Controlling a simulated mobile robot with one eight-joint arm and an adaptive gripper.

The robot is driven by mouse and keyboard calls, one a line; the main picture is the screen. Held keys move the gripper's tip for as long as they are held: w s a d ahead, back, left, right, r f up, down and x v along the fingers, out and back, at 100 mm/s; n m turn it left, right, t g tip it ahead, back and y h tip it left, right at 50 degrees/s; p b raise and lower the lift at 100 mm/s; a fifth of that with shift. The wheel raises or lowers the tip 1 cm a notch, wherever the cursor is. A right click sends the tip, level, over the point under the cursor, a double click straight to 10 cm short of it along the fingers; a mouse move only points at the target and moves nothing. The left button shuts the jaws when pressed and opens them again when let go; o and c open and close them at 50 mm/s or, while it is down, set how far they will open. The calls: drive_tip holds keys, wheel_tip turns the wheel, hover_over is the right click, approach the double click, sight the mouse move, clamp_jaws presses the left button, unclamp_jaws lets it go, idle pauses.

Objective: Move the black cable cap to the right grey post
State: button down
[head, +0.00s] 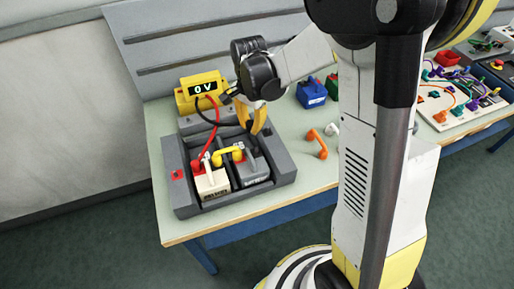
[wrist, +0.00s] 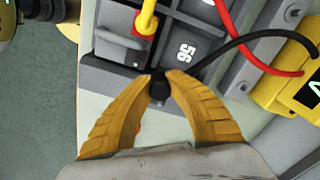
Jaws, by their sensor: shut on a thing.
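My gripper (wrist: 159,80) is shut on the black cable cap (wrist: 158,92), which sits between its yellow fingertips in the wrist view. The black cable (wrist: 215,48) runs from the cap to the yellow meter (head: 202,91), which reads 0 V. In the head view my gripper (head: 252,135) points down over the back part of the grey battery (head: 254,172). The battery also shows in the wrist view (wrist: 178,22), beside the cap. I cannot make out a bare right grey post, nor whether the cap touches one; the fingers and cap hide that spot.
A white battery (head: 212,183) stands left of the grey one in the grey tray (head: 188,207). A yellow link (head: 228,153) bridges the batteries, and a red cable (head: 217,125) runs to the white one. An orange handle-shaped piece (head: 318,143) and a blue box (head: 311,93) lie to the right.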

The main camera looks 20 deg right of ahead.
hover_over(231, 106)
drive_tip(key=shift+a, duration=0.1)
idle(0.4)
idle(0.4)
drive_tip(key=shift+f+b, duration=2.1)
drive_tip(key=shift+f, duration=1.45)
drive_tip(key=shift+f, duration=0.1)
drive_tip(key=shift+f+b, duration=0.7)
drive_tip(key=shift+f, duration=0.2)
